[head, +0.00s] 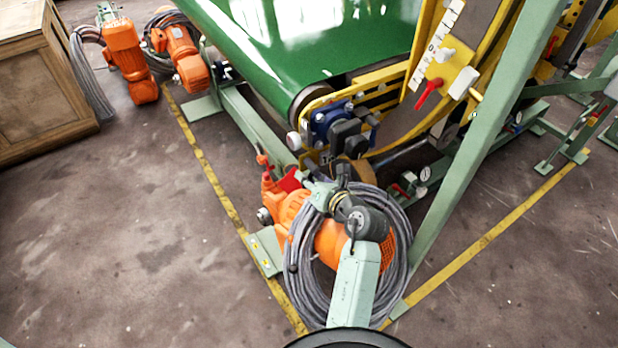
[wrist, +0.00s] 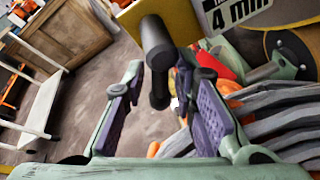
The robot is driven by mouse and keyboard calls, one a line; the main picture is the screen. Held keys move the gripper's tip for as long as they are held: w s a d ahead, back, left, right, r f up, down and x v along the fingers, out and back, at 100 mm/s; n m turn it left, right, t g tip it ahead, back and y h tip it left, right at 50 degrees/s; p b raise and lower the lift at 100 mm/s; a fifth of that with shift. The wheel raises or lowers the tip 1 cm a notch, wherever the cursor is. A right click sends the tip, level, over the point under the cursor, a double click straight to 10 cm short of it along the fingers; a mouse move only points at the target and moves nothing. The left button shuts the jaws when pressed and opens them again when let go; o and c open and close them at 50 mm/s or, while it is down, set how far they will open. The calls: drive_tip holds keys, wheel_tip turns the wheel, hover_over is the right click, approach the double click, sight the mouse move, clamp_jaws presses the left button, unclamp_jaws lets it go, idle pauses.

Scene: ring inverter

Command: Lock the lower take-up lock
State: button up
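In the wrist view a black cylindrical handle (wrist: 158,45) stands out from a yellow part (wrist: 128,22) near a "4 mm" label. It may be the lower take-up lock; no name on it is readable. My gripper (wrist: 160,75) is open, with a purple-padded finger on each side of this handle. Background shows between the handle and the left finger; contact on the right is unclear. In the head view my gripper (head: 316,184) is below the conveyor's corner, in front of an orange motor (head: 330,243). My arm hides part of this area.
A green conveyor belt (head: 300,40) and its frame fill the top. Coiled grey cable (head: 300,285) hangs around the orange motor close to my arm. A red handle (head: 428,95) sits higher on a yellow plate. Floor at left is clear up to a wooden cabinet (head: 40,85).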

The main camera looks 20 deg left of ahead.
clamp_jaws()
drive_tip(key=shift+n+p, duration=0.3)
drive_tip(key=shift+p, duration=0.1)
drive_tip(key=shift+w+d+n+p, duration=0.15)
drive_tip(key=shift+n+p, duration=0.25)
drive_tip(key=shift+p, duration=0.05)
drive_tip(key=shift+w+d+f+n+t+h+p, duration=0.2)
drive_tip(key=shift+n+t+p, duration=0.25)
drive_tip(key=shift+n, duration=0.3)
drive_tip(key=shift+w+d+r+n+t+h+p, duration=0.1)
drive_tip(key=shift+w+n+t+h+p, duration=0.15)
drive_tip(key=shift+n+t, duration=0.4)
drive_tip(key=shift+o, duration=0.4)
unclamp_jaws()
drive_tip(key=shift+o, duration=0.8)
